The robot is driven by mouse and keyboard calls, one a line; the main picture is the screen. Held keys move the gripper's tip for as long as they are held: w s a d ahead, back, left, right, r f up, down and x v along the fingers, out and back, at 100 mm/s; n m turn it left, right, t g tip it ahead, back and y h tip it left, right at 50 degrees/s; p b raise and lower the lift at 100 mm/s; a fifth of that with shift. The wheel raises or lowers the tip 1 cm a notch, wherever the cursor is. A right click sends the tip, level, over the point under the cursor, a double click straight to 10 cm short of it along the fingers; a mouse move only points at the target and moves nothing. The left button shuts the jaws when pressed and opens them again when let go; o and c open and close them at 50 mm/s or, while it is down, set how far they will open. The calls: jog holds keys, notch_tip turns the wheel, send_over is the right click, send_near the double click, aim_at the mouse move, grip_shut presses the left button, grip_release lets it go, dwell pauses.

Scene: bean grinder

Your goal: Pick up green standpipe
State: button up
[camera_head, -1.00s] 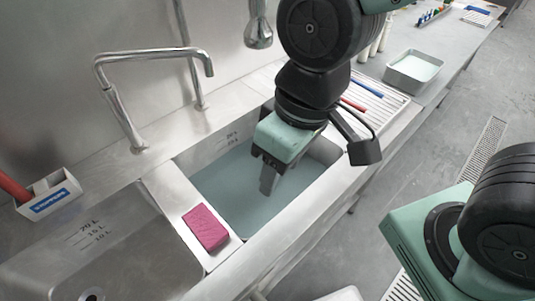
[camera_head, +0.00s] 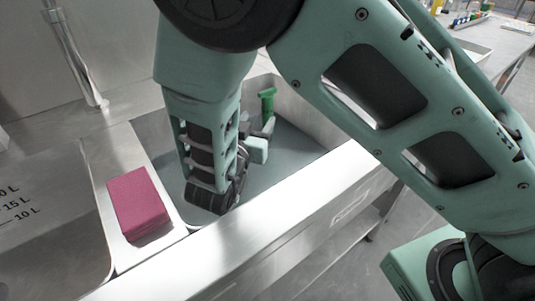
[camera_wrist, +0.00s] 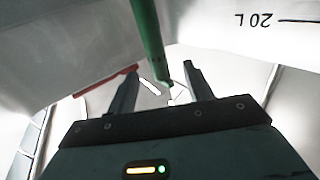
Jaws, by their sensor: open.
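The green standpipe (camera_head: 267,104) stands in the right sink basin (camera_head: 290,149), near its back wall. Only its upper part shows clearly in the head view, and my wrist hides the rest. In the wrist view, the green standpipe (camera_wrist: 148,40) comes down from the top edge, and its end shows between the two dark fingers of my gripper (camera_wrist: 160,68). The fingers are spread and not closed on it. I cannot tell how deep the pipe lies between them.
A pink sponge (camera_head: 138,203) lies on the divider between the two basins. The left basin (camera_head: 45,230) has litre marks and looks empty. The metal front rim (camera_head: 240,258) runs close to my arm. A faucet pipe (camera_head: 75,55) stands behind the sink.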

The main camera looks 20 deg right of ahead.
aim_at(266, 110)
jog(key=shift+x, duration=0.85)
jog(key=x, duration=0.5)
jog(key=shift+w+d+r, duration=0.1)
jog(key=shift+w+d, duration=0.05)
jog(key=shift+d, duration=0.25)
grip_shut()
